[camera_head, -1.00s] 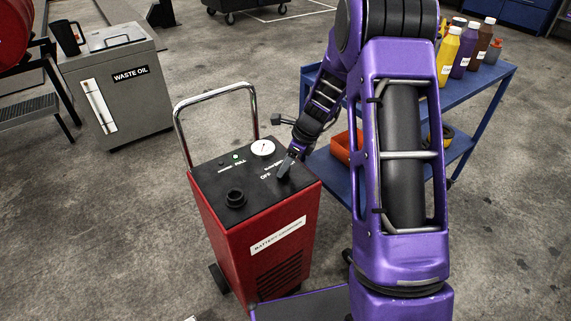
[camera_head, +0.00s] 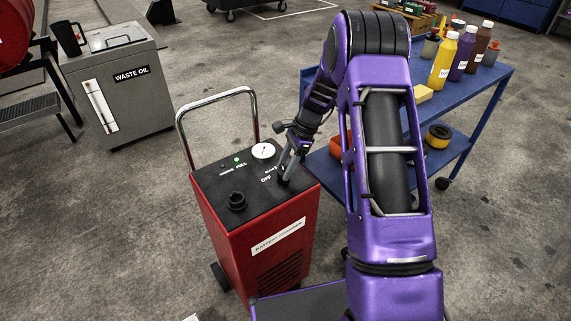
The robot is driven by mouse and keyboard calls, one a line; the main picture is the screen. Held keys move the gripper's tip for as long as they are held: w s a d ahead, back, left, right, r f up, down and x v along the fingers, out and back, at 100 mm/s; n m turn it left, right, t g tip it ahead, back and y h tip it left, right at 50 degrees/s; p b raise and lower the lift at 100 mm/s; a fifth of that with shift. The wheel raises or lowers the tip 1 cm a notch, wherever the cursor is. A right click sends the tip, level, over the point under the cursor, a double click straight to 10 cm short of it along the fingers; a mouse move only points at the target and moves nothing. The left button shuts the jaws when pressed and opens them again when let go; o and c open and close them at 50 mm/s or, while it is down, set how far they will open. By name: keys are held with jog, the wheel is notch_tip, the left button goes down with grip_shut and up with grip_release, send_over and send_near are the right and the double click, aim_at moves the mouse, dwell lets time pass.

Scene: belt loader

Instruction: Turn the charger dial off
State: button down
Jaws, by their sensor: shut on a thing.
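The red battery charger (camera_head: 262,240) stands upright on the floor, left of my arm, with a chrome handle at its back. Its black top panel (camera_head: 215,178) carries a white gauge, a lit green lamp and a black round knob (camera_head: 237,201) near the front left. My gripper (camera_head: 285,177) points down at the right side of the panel, beside the printed word OFF. It is shut on the charger dial there. The fingers hide most of the dial, so its pointing direction cannot be told.
A blue cart (camera_head: 470,105) with several bottles stands behind my arm at the right. A grey waste oil cabinet (camera_head: 125,95) stands at the back left. Concrete floor is open between the cabinet and the charger.

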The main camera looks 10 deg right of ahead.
jog(key=n, duration=0.2)
jog(key=n+g, duration=0.1)
jog(key=n, duration=0.1)
jog(key=shift+w+n+g+h+p, duration=0.15)
jog(key=shift+n+g+h+p, duration=0.15)
jog(key=shift+n+h+p, duration=0.1)
jog(key=n+g, duration=0.1)
jog(key=n, duration=0.2)
jog(key=shift+a+n+h, duration=0.15)
jog(key=shift+n+h, duration=0.15)
jog(key=shift+h, duration=0.1)
jog(key=n, duration=0.2)
jog(key=n+g+h, duration=0.1)
jog(key=n, duration=0.1)
jog(key=shift+w+a+h, duration=0.1)
jog(key=shift+h, duration=0.2)
jog(key=shift+n+h, duration=0.7)
jog(key=shift+n, duration=1.3)
jog(key=shift+c, duration=1.7)
grip_release()
jog(key=shift+a, duration=0.1)
